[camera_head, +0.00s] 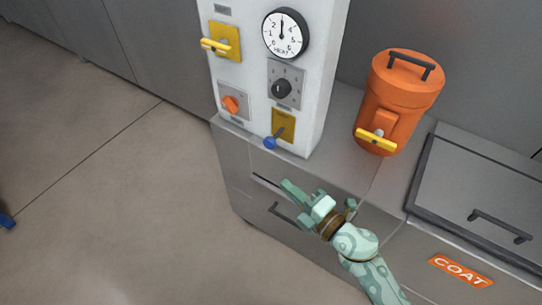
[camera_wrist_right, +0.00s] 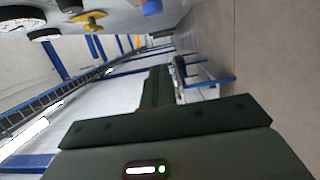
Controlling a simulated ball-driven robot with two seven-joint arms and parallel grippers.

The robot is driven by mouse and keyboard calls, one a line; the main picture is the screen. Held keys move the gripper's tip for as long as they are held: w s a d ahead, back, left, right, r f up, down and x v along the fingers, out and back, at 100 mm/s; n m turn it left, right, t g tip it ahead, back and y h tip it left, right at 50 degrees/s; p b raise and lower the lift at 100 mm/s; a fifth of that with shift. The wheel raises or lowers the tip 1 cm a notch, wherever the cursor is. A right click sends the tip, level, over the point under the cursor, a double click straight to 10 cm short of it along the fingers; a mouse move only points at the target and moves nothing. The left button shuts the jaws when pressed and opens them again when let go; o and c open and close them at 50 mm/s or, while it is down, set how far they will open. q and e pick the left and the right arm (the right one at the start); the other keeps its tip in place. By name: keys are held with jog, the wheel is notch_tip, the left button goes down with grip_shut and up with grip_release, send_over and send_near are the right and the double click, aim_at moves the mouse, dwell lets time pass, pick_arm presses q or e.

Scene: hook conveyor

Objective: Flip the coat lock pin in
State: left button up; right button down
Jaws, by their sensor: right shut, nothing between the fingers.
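The orange COAT label (camera_head: 461,271) is on the front of the grey cabinet at the lower right, below a lid (camera_head: 480,190) with a dark handle. I cannot pick out a lock pin beside it. My right gripper (camera_head: 289,187) is shut and empty, in front of the cabinet's drawer fronts and below the white control panel. Its shut fingers also show in the right wrist view (camera_wrist_right: 158,86), touching nothing. My left gripper is not in view.
The white panel (camera_head: 302,125) carries a dial, a yellow handle (camera_head: 220,42), an orange knob (camera_head: 231,104) and a blue-ball lever (camera_head: 270,143). An orange canister (camera_head: 402,85) with a yellow handle stands on the cabinet. The floor at left is largely clear.

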aim_at(270, 143)
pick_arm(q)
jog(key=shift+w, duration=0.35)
pick_arm(e)
jog(key=shift+f, duration=0.1)
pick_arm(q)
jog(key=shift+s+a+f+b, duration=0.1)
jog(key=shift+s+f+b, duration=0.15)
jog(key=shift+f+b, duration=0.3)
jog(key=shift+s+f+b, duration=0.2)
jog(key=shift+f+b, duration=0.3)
pick_arm(e)
jog(key=w+a, duration=0.4)
jog(key=w, duration=0.7)
pick_arm(q)
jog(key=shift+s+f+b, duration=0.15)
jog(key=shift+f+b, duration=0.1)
jog(key=shift+b, duration=0.05)
pick_arm(e)
jog(key=w+d, duration=0.2)
jog(key=w, duration=0.1)
jog(key=shift+w+d, duration=0.15)
jog(key=shift+d, duration=0.05)
